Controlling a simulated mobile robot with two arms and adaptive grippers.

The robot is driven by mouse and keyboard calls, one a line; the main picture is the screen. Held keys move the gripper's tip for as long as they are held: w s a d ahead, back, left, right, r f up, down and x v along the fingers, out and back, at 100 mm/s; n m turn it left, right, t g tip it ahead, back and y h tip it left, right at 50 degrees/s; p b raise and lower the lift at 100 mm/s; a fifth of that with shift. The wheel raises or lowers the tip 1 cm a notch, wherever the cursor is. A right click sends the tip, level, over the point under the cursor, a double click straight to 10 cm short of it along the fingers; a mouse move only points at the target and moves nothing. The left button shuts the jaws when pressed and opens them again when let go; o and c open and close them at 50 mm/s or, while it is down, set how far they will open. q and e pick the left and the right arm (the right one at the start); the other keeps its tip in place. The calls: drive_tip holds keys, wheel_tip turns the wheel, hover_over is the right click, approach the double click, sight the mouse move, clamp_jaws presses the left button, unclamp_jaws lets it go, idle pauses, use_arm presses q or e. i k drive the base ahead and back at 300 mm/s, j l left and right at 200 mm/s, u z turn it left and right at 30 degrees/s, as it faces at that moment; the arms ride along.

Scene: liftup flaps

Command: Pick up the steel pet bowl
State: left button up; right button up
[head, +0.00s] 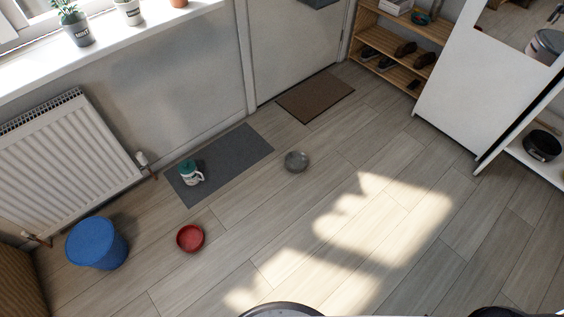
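A small round grey metallic bowl (296,161), which looks like the steel pet bowl, sits on the wood floor just right of the dark grey mat. It appears upright, with nothing touching it. Neither of my grippers can be made out in the head view. Only rounded parts of my own body show at the bottom edge.
A red bowl (190,238) and a blue lidded bin (97,243) stand on the floor at the left. A white and green container (190,173) stands on the grey mat (243,150). A white cabinet (450,90) and shoe rack (400,50) are at right. The central floor is clear.

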sight(296, 161)
drive_tip(key=i+l+u, duration=0.2)
drive_tip(key=u, duration=0.3)
drive_tip(key=i+l+u, duration=0.15)
drive_tip(key=l+u, duration=0.15)
drive_tip(key=u, duration=0.15)
drive_tip(key=i+l+u, duration=0.1)
drive_tip(key=l+u, duration=0.2)
drive_tip(key=u, duration=0.2)
